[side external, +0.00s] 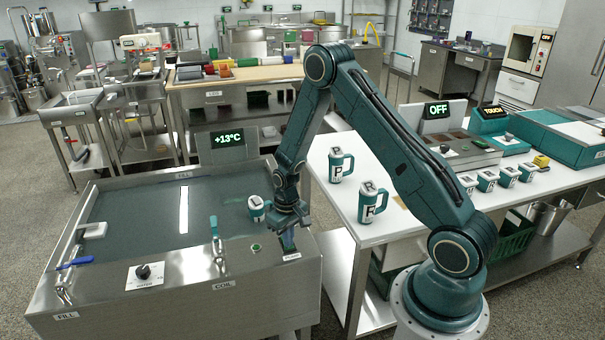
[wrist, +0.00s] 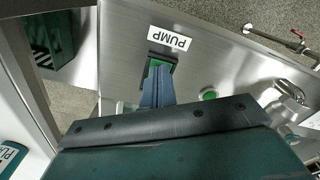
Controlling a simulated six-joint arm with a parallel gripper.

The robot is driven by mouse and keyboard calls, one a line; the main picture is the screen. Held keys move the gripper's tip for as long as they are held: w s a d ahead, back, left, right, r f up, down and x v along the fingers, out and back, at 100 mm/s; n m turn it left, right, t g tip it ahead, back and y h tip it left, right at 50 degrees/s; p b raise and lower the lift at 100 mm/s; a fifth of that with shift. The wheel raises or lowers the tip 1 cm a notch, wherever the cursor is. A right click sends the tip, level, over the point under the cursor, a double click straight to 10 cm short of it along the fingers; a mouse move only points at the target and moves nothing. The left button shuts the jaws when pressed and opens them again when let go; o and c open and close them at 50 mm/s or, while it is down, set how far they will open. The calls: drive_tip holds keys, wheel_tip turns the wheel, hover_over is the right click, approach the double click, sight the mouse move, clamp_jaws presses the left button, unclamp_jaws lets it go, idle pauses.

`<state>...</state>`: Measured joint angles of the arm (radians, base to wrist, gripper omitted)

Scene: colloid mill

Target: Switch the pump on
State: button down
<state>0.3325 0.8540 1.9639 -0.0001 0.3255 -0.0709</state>
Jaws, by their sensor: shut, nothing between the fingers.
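The pump switch (wrist: 159,63) shows in the wrist view as a dark-framed green rocker on the tank's steel top, beside the white PUMP label (wrist: 170,39). My gripper (wrist: 157,78) is shut and empty, with its fingertips over the switch and covering part of it. I cannot tell whether they touch it. In the side view my gripper (side external: 288,246) points down at the tank's front right corner and hides the switch; the label (side external: 291,257) shows just in front. A round green lamp or button (wrist: 209,95) sits near the switch; it also shows in the side view (side external: 256,248).
The tank (side external: 150,280) holds liquid, with a mug (side external: 257,208) in it close to my gripper. A teal-handled valve (side external: 214,232) stands on the front ledge. The white table (side external: 335,200) with mugs lies to the right. The tank display (side external: 229,138) reads +13°C.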

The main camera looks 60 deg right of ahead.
drive_tip(key=shift+w+r, duration=0.1)
drive_tip(key=shift+r, duration=0.05)
wheel_tip(320, 180, up, 7)
idle(1.0)
idle(0.4)
drive_tip(key=s+a+r+n+t, duration=0.1)
drive_tip(key=s+a+r, duration=0.25)
drive_tip(key=r, duration=0.55)
drive_tip(key=s+a+r+t, duration=0.2)
drive_tip(key=a+r, duration=0.2)
drive_tip(key=r, duration=0.6)
drive_tip(key=s+a+r+n+t, duration=0.1)
drive_tip(key=s+a+r, duration=0.2)
drive_tip(key=s, duration=0.5)
drive_tip(key=s+a+r+n+t, duration=0.1)
drive_tip(key=s+a+r, duration=0.2)
drive_tip(key=s+r, duration=0.3)
drive_tip(key=s, duration=0.2)
drive_tip(key=shift+s+a+t, duration=0.15)
drive_tip(key=shift+s+t, duration=0.15)
drive_tip(key=shift+s, duration=0.1)
